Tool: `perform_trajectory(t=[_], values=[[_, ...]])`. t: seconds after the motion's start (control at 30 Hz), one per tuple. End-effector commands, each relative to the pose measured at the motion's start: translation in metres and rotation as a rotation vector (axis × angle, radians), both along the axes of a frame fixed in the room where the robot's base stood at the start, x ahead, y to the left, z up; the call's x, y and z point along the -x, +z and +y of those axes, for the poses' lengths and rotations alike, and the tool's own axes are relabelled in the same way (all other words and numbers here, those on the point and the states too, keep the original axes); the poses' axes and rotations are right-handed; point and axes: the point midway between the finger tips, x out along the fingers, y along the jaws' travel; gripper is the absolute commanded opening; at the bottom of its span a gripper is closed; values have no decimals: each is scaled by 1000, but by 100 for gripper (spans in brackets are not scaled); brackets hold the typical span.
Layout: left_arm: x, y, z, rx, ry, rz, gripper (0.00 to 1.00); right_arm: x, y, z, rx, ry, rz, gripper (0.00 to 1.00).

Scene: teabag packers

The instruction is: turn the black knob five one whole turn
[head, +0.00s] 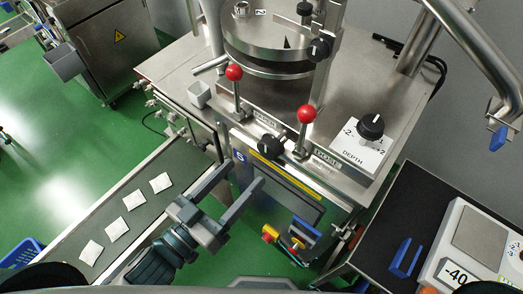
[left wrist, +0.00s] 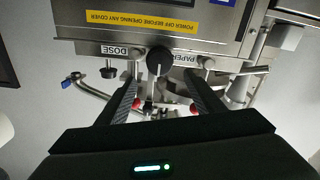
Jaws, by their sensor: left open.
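A round black knob (head: 270,146) with a pale pointer mark sits on the machine's front, between the PAPER and DOSE labels and beside a blue plate marked 5 (head: 240,158). It also shows in the left wrist view (left wrist: 158,62), where the picture is upside down. My left gripper (head: 242,177) is open and empty in front of the machine. In the left wrist view its two fingers (left wrist: 160,88) point at the knob, which lies between their lines but beyond the tips, apart from them. My right gripper is not in view.
Two red-ball levers (head: 234,73) (head: 306,114) rise near the knob. A DEPTH dial (head: 371,127) sits on the machine top. A conveyor (head: 90,210) with several teabags is at the left. A scale (head: 480,240) and blue bracket (head: 405,258) are at the right.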

Motion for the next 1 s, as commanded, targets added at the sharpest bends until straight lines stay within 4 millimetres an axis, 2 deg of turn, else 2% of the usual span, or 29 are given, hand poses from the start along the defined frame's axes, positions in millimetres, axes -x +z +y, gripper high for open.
perform_trajectory(t=[0.03, 0.5, 0.7, 0.97, 1.0], values=[[-7, 4, -4, -1, 2, -1, 61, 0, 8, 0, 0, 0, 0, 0], [-58, 2, -42, 1, 1, 1, 61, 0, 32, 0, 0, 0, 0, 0], [-66, 1, -47, -1, 2, 1, 61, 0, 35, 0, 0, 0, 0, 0], [-66, 0, -48, 0, 2, 2, 61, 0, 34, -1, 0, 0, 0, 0], [-66, 0, -48, 0, 2, 2, 59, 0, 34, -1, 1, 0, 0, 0]])
